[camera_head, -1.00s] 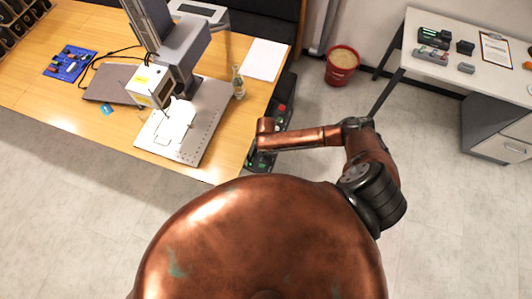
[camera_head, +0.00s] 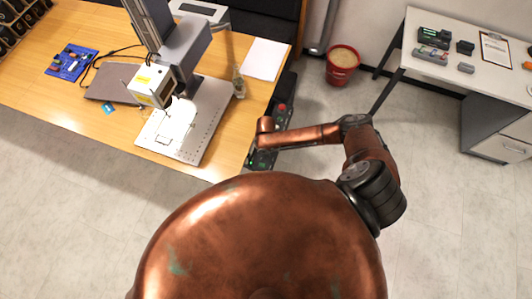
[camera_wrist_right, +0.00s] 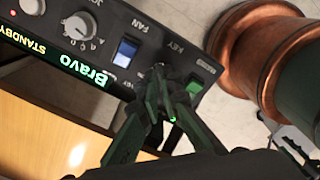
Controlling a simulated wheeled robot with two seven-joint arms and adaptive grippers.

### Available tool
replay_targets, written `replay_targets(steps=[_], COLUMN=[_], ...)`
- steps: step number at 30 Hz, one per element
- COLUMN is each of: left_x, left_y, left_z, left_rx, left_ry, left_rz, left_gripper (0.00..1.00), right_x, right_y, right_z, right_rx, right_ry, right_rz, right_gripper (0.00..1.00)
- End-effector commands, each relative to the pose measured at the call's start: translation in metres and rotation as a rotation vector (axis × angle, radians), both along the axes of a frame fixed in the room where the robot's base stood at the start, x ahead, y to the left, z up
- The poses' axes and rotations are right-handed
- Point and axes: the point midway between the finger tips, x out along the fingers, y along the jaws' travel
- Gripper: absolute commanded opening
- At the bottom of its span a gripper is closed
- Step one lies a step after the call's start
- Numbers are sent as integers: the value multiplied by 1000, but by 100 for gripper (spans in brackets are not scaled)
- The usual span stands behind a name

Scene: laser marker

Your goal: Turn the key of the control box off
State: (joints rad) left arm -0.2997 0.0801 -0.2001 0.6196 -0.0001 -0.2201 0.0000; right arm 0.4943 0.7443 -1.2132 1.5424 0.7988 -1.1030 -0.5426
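The black control box (camera_head: 286,90) stands by the right end of the wooden table, partly hidden under my right arm. In the right wrist view its panel (camera_wrist_right: 112,22) shows a lit green display reading "Bravo STANDBY", a knob, a blue-lit FAN switch and the label KEY. My right gripper (camera_wrist_right: 163,84) is at the key position under that label. Its dark fingers come together there and look shut on the key, which they mostly hide; the key's angle cannot be told. In the head view the right gripper (camera_head: 260,158) is small and dark. My left gripper is not in view.
A laser marker (camera_head: 160,80) stands over a metal plate (camera_head: 200,125) on the wooden table (camera_head: 120,130). A small bottle (camera_head: 239,83) and white paper (camera_head: 264,60) lie near the box. A red bucket (camera_head: 342,68) and a side table (camera_head: 455,85) are to the right.

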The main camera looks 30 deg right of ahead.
Motion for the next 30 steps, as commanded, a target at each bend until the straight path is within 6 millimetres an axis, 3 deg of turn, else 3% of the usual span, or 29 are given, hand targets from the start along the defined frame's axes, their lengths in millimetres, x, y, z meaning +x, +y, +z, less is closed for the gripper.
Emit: replay_targets(steps=[2, 3, 10, 20, 25, 30], left_x=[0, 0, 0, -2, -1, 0], left_y=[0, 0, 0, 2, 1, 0], left_z=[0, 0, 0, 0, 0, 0], left_rx=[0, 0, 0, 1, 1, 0], left_ry=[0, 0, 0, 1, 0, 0], left_rz=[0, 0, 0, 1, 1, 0], left_gripper=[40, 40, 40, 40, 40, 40], right_x=[0, 1, 0, 1, 2, 2], right_y=[0, 0, 0, 0, 0, 0], right_z=[0, 0, 0, 3, 24, 61], right_rx=[0, 0, 0, 0, 2, 2], right_ry=[-1, -1, -1, -1, -3, -4], right_rz=[2, 1, 0, -1, 0, 1], right_gripper=[0, 6, 22, 22, 22, 22])
